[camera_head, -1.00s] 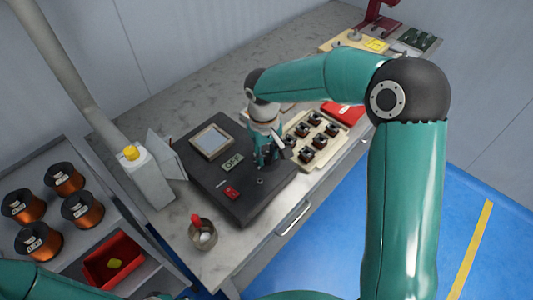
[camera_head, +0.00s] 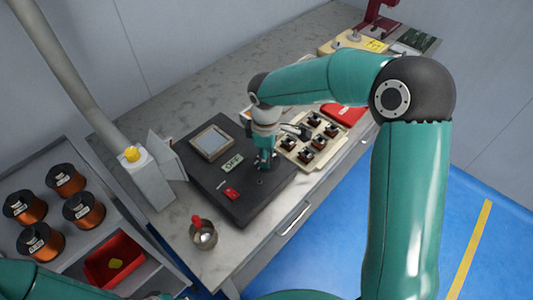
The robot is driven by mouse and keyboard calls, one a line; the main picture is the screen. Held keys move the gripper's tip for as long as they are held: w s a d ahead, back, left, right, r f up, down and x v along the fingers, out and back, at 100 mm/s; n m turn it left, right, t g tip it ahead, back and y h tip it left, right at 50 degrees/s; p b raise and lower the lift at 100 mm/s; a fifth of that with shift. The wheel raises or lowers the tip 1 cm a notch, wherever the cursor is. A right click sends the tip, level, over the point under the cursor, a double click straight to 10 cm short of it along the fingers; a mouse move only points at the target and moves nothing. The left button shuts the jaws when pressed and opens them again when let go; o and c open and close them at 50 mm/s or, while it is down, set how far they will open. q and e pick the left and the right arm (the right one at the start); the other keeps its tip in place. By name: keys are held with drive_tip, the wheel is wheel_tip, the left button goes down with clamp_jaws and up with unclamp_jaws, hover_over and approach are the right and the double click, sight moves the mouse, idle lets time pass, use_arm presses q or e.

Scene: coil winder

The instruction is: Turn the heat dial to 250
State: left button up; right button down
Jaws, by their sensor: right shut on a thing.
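The black heating unit (camera_head: 238,203) sits on the grey bench. On its top are a square framed plate (camera_head: 210,142), a small display (camera_head: 232,163) and a red switch (camera_head: 230,193). The display's text is too small to read with certainty. My right gripper (camera_head: 263,166) points down at the unit's right part, just right of the display. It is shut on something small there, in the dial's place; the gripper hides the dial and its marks. My left gripper is not in view; only part of my left arm shows at the lower left.
A tray of small coils (camera_head: 316,141) stands close right of my right gripper. A metal cup (camera_head: 203,234) stands near the bench's front edge. A grey box with a yellow cap (camera_head: 148,182) is at left. Copper wire spools (camera_head: 66,178) and a red bin (camera_head: 114,261) fill the shelf.

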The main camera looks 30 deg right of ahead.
drive_tip(key=shift+w+r+n, duration=0.15)
drive_tip(key=shift+w+n, duration=0.05)
drive_tip(key=shift+n, duration=0.1)
drive_tip(key=c, duration=0.9)
unclamp_jaws()
drive_tip(key=shift+o, duration=0.4)
drive_tip(key=shift+s, duration=0.1)
wheel_tip(320, 180, up, 12)
drive_tip(key=shift+s, duration=0.2)
drive_tip(key=shift+a, duration=0.1)
